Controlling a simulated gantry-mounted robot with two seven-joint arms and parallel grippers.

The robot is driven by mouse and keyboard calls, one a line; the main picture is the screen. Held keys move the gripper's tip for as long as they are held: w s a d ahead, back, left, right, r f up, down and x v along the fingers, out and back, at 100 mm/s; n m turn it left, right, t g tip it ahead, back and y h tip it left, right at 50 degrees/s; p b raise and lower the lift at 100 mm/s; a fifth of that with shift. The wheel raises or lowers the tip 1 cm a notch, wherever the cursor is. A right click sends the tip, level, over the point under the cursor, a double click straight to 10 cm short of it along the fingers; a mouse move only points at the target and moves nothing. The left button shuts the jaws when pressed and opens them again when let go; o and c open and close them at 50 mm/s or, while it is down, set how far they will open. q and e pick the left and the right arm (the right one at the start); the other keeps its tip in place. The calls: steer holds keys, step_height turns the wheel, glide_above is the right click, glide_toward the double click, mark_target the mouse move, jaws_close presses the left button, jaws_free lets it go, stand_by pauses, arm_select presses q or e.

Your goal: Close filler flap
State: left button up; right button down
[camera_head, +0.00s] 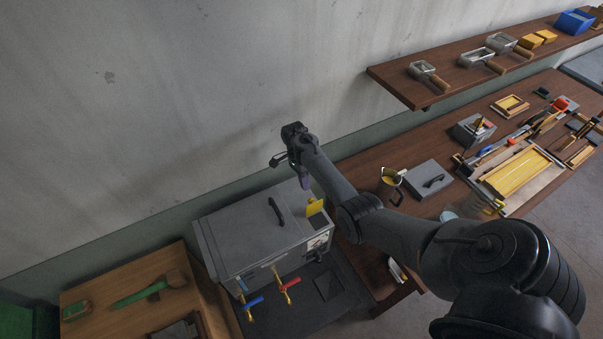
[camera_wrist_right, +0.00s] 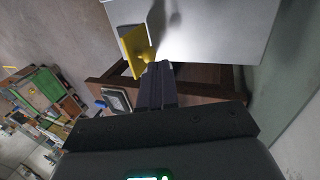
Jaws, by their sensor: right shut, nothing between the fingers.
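The grey machine (camera_head: 265,232) stands on the bench with a dark handle on its lid. The yellow flap (camera_head: 316,206) is at the right end of its top, tilted up behind a dark square patch (camera_head: 319,221). My right gripper (camera_head: 304,184) points down just above and behind the flap, with its fingers shut and empty. In the right wrist view the shut fingers (camera_wrist_right: 160,68) are close beside the yellow flap (camera_wrist_right: 134,45); I cannot tell if they touch. My left gripper is not in view.
Red and blue-handled taps (camera_head: 287,286) are on the machine's front. A metal jug (camera_head: 391,183) and a grey lidded box (camera_head: 430,179) stand to the right. A wall shelf (camera_head: 450,90) holds tools. A wooden table (camera_head: 100,292) is at the left.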

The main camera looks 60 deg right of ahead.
mark_target(312, 205)
steer(key=x, duration=0.3)
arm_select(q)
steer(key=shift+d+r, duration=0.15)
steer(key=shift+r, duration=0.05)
arm_select(e)
steer(key=shift+s+a+f, duration=0.1)
steer(key=shift+f, duration=0.4)
steer(key=shift+a, duration=0.1)
